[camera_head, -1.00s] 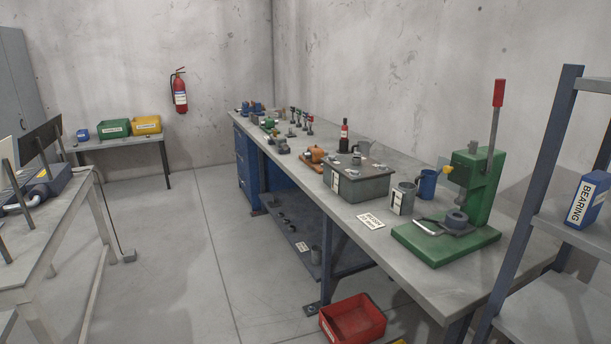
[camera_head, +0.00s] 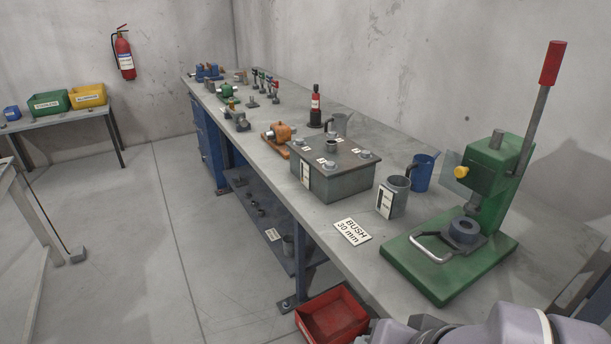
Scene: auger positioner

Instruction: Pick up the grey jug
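A grey jug (camera_head: 399,197) with a handle stands upright on the long workbench, between the grey box and the green press. A small white label card (camera_head: 385,202) stands at its left front and hides part of it. A second grey jug-like vessel (camera_head: 341,124) with a handle stands farther back, behind the grey box. I cannot tell from the picture which one the task means. Part of my arm shows at the bottom right edge, in front of the bench. My gripper's fingers do not show.
A blue jug (camera_head: 423,173) stands close behind the nearer grey jug. The green press (camera_head: 450,259) with its tall red-tipped lever is at right. A grey box (camera_head: 342,181) is at left, and a BUSH 30 mm card (camera_head: 352,231) lies in front. A red bin (camera_head: 331,318) is below.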

